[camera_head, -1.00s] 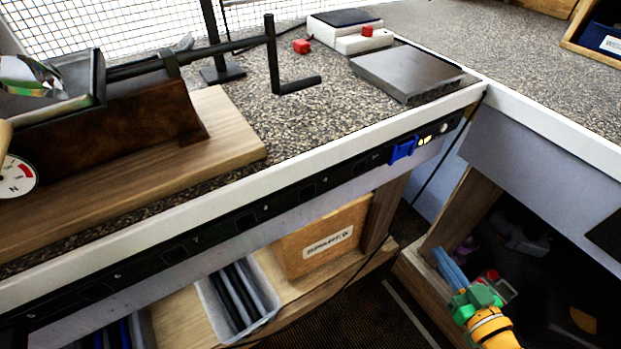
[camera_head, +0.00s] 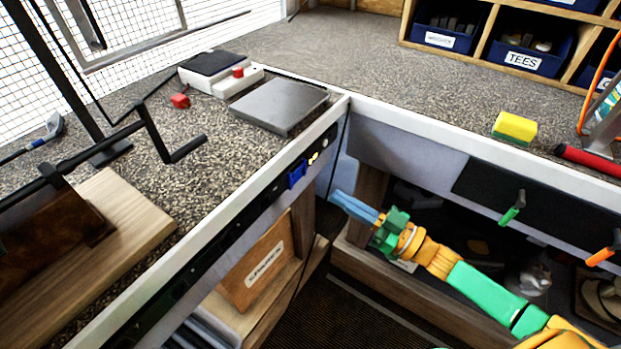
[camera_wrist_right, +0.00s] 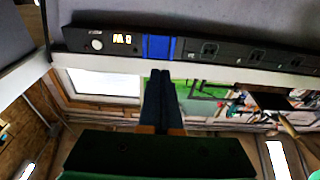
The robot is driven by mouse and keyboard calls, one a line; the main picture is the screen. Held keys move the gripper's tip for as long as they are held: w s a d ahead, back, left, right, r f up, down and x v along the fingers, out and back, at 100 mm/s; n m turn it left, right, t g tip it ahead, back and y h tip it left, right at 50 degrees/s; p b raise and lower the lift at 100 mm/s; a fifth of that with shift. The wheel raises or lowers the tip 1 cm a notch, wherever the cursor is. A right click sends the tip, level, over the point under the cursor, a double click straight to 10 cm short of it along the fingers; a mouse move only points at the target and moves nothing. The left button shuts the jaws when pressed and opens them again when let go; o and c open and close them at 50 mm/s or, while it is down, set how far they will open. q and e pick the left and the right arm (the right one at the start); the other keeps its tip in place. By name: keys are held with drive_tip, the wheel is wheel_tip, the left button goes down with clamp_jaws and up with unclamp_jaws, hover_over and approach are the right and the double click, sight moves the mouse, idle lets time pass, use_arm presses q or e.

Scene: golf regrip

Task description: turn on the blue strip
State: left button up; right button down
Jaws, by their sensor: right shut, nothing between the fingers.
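A long black power strip (camera_head: 215,245) runs along the front face of the left bench. It carries a blue block (camera_head: 297,173), with small yellow lit marks (camera_head: 313,158) beside it. My right gripper (camera_head: 337,199) is shut and empty, in front of the bench corner, just right of and below the blue block in the picture. In the right wrist view the strip (camera_wrist_right: 215,51) crosses the top. The blue block (camera_wrist_right: 158,47) lies just beyond the fingertips (camera_wrist_right: 161,73), nearly in line with them; contact cannot be told. My left gripper is out of view.
A dark grey plate (camera_head: 280,106) and a scale-like device (camera_head: 220,73) lie on the left bench. A drawer front with a green handle (camera_head: 513,207) is at right. A wooden box (camera_head: 252,262) stands below the strip. The floor gap between benches is open.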

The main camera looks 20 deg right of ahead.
sight(298, 172)
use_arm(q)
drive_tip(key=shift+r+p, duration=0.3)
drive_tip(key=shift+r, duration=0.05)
use_arm(e)
drive_tip(key=x, duration=0.8)
drive_tip(key=shift+w+a, duration=0.1)
drive_tip(key=shift+w, duration=0.05)
drive_tip(key=p, duration=0.2)
drive_tip(key=shift+r+g+h+p, duration=0.3)
drive_tip(key=shift+g+p, duration=0.1)
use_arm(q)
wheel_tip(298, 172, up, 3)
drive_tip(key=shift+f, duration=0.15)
use_arm(e)
drive_tip(key=shift+a+f, duration=0.1)
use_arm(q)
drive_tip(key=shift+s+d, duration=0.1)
